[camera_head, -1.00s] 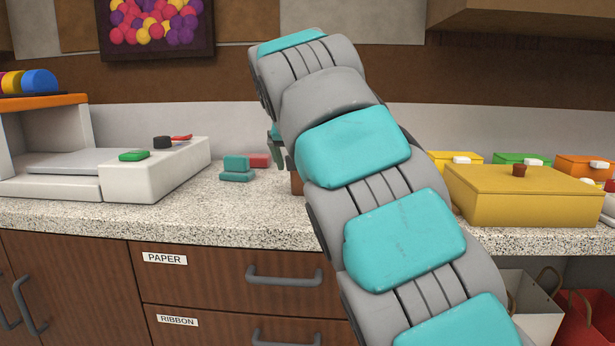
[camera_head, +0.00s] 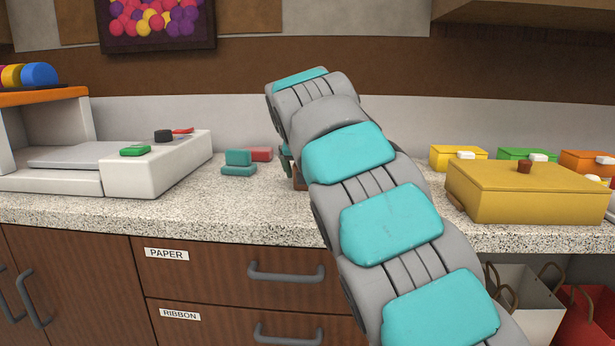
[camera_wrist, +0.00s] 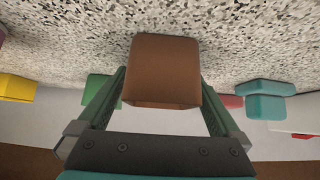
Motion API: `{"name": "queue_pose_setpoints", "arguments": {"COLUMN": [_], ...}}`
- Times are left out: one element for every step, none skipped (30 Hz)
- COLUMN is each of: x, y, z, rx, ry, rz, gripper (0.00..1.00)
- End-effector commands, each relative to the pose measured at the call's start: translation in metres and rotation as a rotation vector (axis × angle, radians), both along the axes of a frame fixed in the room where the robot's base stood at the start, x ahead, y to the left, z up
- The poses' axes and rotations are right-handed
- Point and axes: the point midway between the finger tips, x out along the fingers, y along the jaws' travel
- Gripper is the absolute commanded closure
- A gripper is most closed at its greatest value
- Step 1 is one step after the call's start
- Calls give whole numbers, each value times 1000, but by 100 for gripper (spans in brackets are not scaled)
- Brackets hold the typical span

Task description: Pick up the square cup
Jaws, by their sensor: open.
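The square cup is brown, and I take it to be the block-like thing (camera_wrist: 163,72) in the middle of the wrist view. It lies between the two green fingers of my gripper (camera_wrist: 162,86), which are apart, one on each side of it. I cannot tell whether either finger touches it. In the head view only a small brown piece of the cup (camera_head: 298,182) shows on the counter, beside my arm. My arm hides most of the cup and nearly all of my gripper (camera_head: 286,155) there.
Teal blocks (camera_head: 238,163) and a red block (camera_head: 261,154) sit left of the cup. A white scale-like machine (camera_head: 150,165) stands further left. A large yellow box (camera_head: 525,193) and smaller coloured boxes stand right. The speckled counter (camera_head: 200,205) is clear in front.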

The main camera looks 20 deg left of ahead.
Motion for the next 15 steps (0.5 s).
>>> {"name": "queue_pose_setpoints", "arguments": {"x": [0,0,0,0,0,0,0,0,0,0,0,0,0,0,0], "y": [0,0,0,0,0,0,0,0,0,0,0,0,0,0,0], "z": [0,0,0,0,0,0,0,0,0,0,0,0,0,0,0], "rx": [0,0,0,0,1,1,1,1,1,1,1,1,1,1,1], "ry": [-1,-1,0,0,0,0,-1,0,0,0,0,0,0,0,0], "rz": [0,0,0,0,1,1,1,1,1,1,1,1,1,1,1], "gripper": [0,0,1,5,8,12,16,19,24,27,30,35,38,42,46]}}
